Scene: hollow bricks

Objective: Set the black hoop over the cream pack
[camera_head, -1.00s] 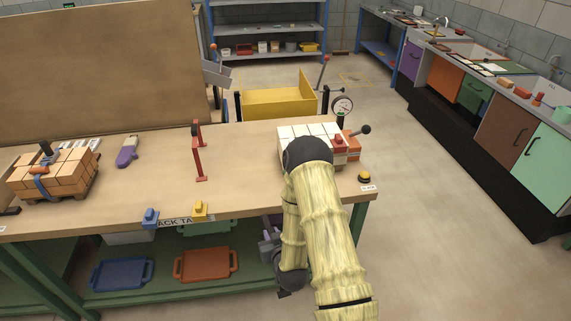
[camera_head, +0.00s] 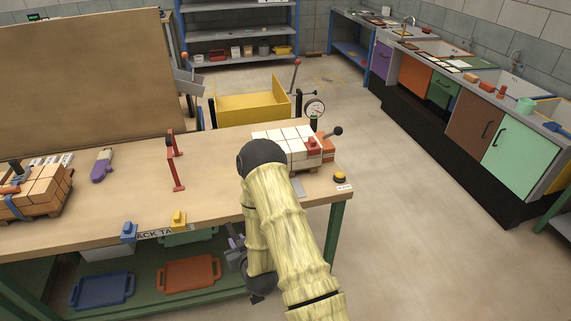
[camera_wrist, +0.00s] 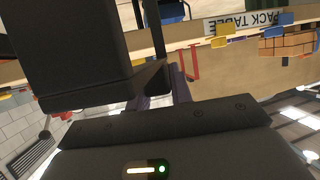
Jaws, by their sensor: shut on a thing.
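The cream pack (camera_head: 282,147) is a block of pale bricks near the right end of the pack table (camera_head: 215,207). Red-orange bricks adjoin its right side. My gripper (camera_head: 236,243) is low, in front of the table edge and left of my arm, apart from the pack. In the wrist view its purple-grey fingers (camera_wrist: 178,85) are shut on a thin black piece (camera_wrist: 154,76), which looks like part of the black hoop. My dark wrist housing hides much of it, and I cannot see the hoop's full outline. My arm covers the table just left of the pack.
A red post frame (camera_head: 175,160), yellow block (camera_head: 178,220) and blue block (camera_head: 129,232) stand on the table. A strapped brick pack (camera_head: 40,190) is at left. A gauge (camera_head: 314,108) and a yellow button (camera_head: 340,178) flank the cream pack. Floor right of the table is clear.

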